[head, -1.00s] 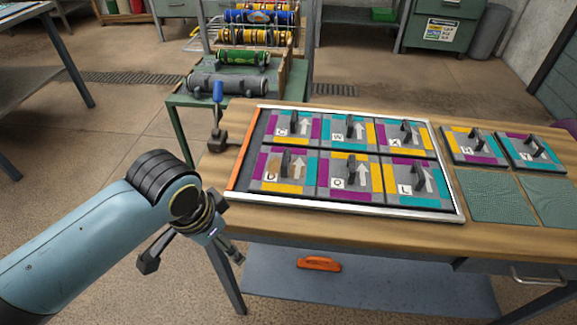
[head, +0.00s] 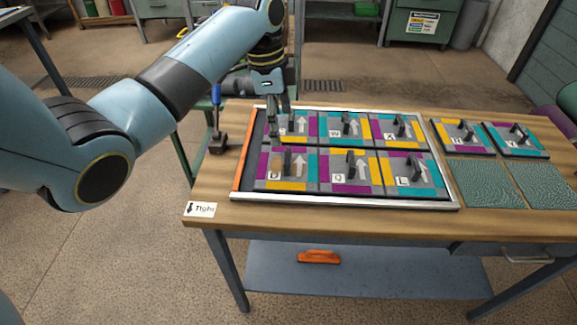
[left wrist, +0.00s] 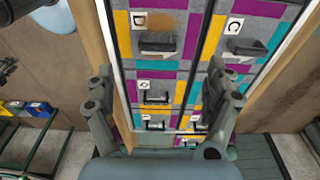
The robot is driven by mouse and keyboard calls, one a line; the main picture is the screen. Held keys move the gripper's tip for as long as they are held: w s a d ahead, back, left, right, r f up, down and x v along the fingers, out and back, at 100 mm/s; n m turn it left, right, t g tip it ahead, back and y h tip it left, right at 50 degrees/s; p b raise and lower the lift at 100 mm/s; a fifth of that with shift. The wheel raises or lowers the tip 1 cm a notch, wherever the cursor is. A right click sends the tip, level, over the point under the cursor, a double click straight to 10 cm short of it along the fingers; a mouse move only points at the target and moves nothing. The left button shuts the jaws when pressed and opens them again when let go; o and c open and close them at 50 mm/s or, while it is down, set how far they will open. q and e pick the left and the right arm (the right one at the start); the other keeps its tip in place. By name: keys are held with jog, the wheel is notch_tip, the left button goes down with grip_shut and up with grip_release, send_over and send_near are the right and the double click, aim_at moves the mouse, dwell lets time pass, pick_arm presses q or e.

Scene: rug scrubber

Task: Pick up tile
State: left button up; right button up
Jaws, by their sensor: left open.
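Several carpet tiles in purple, yellow, teal and grey, each with a dark handle and a letter, sit in two rows in a metal-framed tray (head: 345,203). The D tile (head: 286,184) is front left, with the C tile behind it; in the left wrist view the C tile (left wrist: 262,68) and D tile show at the top. The Q tile (head: 346,187) and L tile (head: 409,190) complete the front row. My left gripper (head: 279,124) is open over the tray's back left, by the C tile, which it partly hides. Its spread fingers (left wrist: 160,78) hold nothing. My right gripper is out of view.
Two more tiles (head: 463,151) lie right of the tray, behind two green textured squares (head: 484,187). A blue-handled tool (head: 217,118) stands at the table's left. A cart with rollers is behind my arm.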

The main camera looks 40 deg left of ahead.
aim_at(288, 155)
pick_arm(q)
jog(key=f, duration=0.4)
jog(key=shift+w+d+f, duration=0.15)
jog(key=shift+d+f, duration=0.2)
jog(key=shift+f, duration=0.05)
jog(key=f, duration=0.2)
jog(key=d+f, duration=0.1)
jog(key=f, duration=0.2)
jog(key=shift+w+d, duration=0.1)
jog(key=shift+w, duration=0.1)
jog(key=shift+c, duration=0.4)
jog(key=c, duration=1.4)
jog(key=shift+c, duration=0.2)
jog(key=shift+r, duration=0.2)
